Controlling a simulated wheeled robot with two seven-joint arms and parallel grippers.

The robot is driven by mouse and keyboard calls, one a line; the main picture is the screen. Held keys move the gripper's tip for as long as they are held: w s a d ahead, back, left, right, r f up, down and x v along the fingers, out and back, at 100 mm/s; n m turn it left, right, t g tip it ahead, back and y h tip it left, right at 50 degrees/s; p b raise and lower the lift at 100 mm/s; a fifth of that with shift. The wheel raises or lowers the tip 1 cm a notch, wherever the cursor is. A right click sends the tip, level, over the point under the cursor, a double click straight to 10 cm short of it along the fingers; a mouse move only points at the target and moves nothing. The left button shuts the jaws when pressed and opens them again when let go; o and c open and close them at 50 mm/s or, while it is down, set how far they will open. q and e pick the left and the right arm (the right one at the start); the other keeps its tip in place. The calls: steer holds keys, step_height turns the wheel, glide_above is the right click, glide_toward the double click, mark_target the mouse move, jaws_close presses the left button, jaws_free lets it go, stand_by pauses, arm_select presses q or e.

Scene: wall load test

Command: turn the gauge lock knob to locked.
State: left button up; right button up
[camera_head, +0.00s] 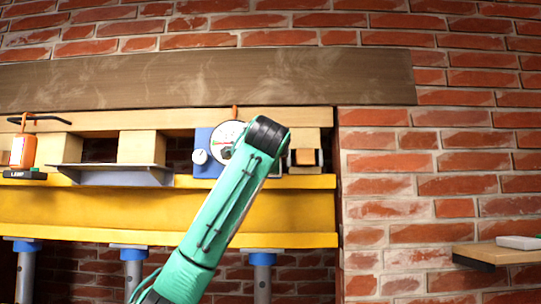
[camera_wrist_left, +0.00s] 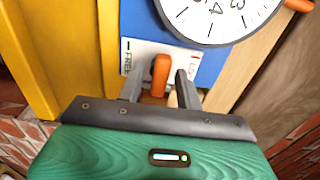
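The gauge lock knob is an orange lever (camera_wrist_left: 160,75) on a white plate in the left wrist view. The word FREE (camera_wrist_left: 126,62) stands to its left. A partly hidden red-marked label (camera_wrist_left: 192,72) is to its right. The lever lies between the two fingers of my left gripper (camera_wrist_left: 159,84), which are open with narrow gaps on both sides. The white gauge dial (camera_wrist_left: 215,14) and blue panel (camera_wrist_left: 146,20) are above. In the head view, the blue panel (camera_head: 203,169) and dial (camera_head: 225,133) are partly covered by my left arm, which hides the lever. My right gripper is not in view.
A yellow beam (camera_head: 110,208) runs below the panel, on blue-topped props (camera_head: 133,254). An orange object (camera_head: 22,150) and a metal ledge (camera_head: 112,175) are left of the panel. A wooden shelf (camera_head: 498,254) juts from the brick wall at right.

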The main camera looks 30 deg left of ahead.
arm_select(q)
steer(key=c, duration=0.6)
steer(key=shift+c, duration=0.2)
steer(key=shift+f, duration=0.1)
steer(key=n+b, duration=0.6)
steer(key=n, duration=1.1)
steer(key=shift+w+f+n, duration=0.1)
steer(key=shift+n, duration=0.2)
steer(key=o, duration=0.8)
